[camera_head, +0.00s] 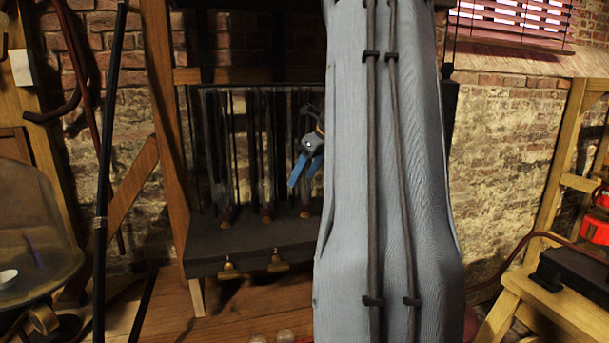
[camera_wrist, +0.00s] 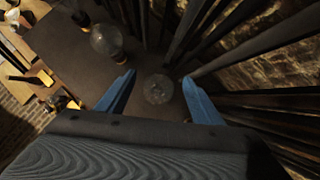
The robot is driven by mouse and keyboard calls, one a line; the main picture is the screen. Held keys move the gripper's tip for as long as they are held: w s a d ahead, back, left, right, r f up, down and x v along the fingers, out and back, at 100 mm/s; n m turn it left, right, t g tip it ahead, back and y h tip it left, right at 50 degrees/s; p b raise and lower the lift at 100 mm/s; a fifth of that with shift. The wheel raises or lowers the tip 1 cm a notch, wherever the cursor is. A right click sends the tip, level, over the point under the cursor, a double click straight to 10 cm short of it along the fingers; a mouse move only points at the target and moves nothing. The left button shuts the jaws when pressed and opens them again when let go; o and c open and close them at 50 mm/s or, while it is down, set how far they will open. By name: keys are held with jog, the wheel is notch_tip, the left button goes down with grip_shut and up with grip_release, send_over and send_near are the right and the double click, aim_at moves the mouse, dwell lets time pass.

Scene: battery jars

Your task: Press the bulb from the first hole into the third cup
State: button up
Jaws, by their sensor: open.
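My gripper (camera_head: 303,174) is open, its two blue fingers pointing down in front of the dark rack. In the wrist view the gripper (camera_wrist: 158,77) has a round, clear glassy piece (camera_wrist: 158,89) below and between its fingers, apart from both. I cannot tell whether that piece is a bulb or a cup. A clear glass bulb (camera_wrist: 106,40) with a yellowish base shows up-left of the fingers, above a dark shelf (camera_head: 250,243). The holes and the third cup cannot be made out; my arm hides the rack's right part.
Dark upright rods (camera_wrist: 205,40) stand close to the right of the fingers. Brass fittings (camera_head: 277,263) jut from the shelf's front. Round glassy tops (camera_head: 285,335) show low in the picture. A wooden bench (camera_head: 545,300) stands at right. A brick wall (camera_head: 510,150) closes the back.

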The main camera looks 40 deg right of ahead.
jog(key=b+v, duration=0.3)
jog(key=v, duration=0.4)
jog(key=shift+s+r, duration=0.2)
jog(key=shift+r, duration=0.15)
